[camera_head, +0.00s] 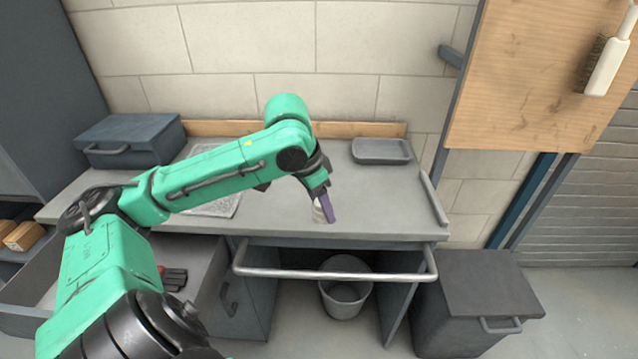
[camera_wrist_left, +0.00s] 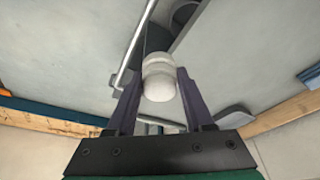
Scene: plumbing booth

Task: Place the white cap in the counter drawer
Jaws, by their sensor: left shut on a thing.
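The white cap (camera_head: 318,213) is between the purple fingers of my left gripper (camera_head: 325,206), over the front part of the grey counter (camera_head: 375,205). In the left wrist view the rounded white cap (camera_wrist_left: 158,80) sits between the two fingertips, and my left gripper (camera_wrist_left: 160,92) is shut on it. I cannot tell whether the cap touches the counter top. An open drawer (camera_head: 203,258) shows below the counter at the left, partly hidden by my left arm. My right gripper is in neither view.
A dark red-and-black object (camera_head: 173,279) lies in the drawer. A metal rail (camera_head: 335,274) runs along the counter front, with a grey bin (camera_head: 346,298) below. A closed grey box (camera_head: 128,138) and a shallow tray (camera_head: 382,151) stand on the counter. The counter's right half is mostly clear.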

